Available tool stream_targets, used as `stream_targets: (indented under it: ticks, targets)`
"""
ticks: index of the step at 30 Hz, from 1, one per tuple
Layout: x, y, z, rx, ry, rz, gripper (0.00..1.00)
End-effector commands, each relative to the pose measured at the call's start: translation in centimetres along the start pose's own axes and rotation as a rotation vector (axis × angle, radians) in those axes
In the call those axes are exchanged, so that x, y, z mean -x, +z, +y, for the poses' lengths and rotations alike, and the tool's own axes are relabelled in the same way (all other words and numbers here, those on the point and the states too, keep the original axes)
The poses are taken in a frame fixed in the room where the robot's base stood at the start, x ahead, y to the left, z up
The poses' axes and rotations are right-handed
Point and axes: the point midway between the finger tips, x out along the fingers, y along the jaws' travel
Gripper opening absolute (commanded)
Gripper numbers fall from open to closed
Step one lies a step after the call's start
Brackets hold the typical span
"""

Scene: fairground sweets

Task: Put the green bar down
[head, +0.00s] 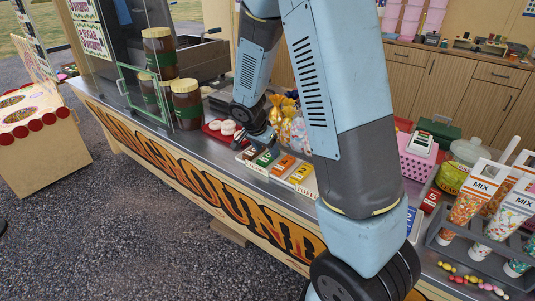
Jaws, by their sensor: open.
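The green bar (265,159) lies in a shallow pale tray (308,190) on the counter, at the left end of a row. An orange bar (284,164) and a yellow bar (300,173) lie to its right in the same tray. My gripper (257,150) is open, low over the tray's left end, right at the green bar. It hides part of the tray's back left. The view is too small to tell whether the fingers still touch the green bar.
A red tray (216,133) with white round sweets lies to the left, close to my gripper. Wrapped sweet bags (286,121) stand behind the bars. Tall brown jars (187,103) stand farther left. A pink basket (416,160) and a rack of MIX cones (468,206) stand right.

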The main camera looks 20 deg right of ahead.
Motion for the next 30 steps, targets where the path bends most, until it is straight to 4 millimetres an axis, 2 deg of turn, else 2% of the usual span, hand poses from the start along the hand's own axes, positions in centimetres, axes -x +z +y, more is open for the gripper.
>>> stream_targets:
  ticks: [1, 9, 15, 20, 25, 30]
  targets:
    - [1.0, -0.1, -0.2, -0.001, -0.007, 0.001, 0.63]
    - [5.5, -0.1, -0.2, -0.002, -0.009, 0.002, 0.63]
    - [7.8, -0.1, -0.2, 0.0, -0.008, 0.002, 0.63]
    - [8.8, -0.2, -0.1, 0.002, -0.009, 0.001, 0.63]
    - [10.9, -0.9, 1.5, 0.043, -0.03, -0.011, 0.63]
    - [14.7, -1.7, 4.7, 0.14, -0.076, -0.033, 0.63]
